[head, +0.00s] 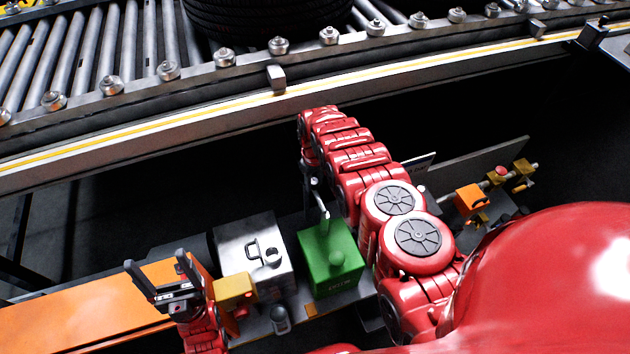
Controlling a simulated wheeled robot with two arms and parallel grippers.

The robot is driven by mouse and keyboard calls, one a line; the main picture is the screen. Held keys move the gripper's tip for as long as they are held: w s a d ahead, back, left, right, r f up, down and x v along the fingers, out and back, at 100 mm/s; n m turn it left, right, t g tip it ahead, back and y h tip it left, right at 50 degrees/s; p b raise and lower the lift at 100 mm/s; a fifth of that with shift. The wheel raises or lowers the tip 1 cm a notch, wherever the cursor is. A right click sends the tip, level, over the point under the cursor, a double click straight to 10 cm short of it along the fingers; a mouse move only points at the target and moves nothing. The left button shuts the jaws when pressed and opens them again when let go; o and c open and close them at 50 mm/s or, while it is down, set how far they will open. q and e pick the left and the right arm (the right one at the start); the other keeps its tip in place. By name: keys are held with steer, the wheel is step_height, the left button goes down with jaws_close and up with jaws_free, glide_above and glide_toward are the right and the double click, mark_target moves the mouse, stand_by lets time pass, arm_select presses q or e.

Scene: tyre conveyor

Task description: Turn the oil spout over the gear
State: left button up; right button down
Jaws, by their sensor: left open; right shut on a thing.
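My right arm reaches over from the right and bends down behind the box. My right gripper (311,180) is shut on the spout, though the arm and the small size hide much of the grip. My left gripper (156,263) is open and empty at the lower left, fingers pointing up, apart from the box. I cannot make out the gear.
A yellow block with a red button (235,290) and a small metal cup (280,320) are in front. A roller conveyor (130,60) carrying a tyre (265,18) crosses the back.

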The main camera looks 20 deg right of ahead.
steer(key=s+a+n+p, duration=0.7)
steer(key=s+n, duration=0.4)
steer(key=n, duration=0.8)
steer(key=shift+a+n, duration=0.4)
steer(key=shift+a, duration=0.15)
steer(key=shift+s, duration=0.15)
steer(key=shift+c, duration=2.3)
jaws_free()
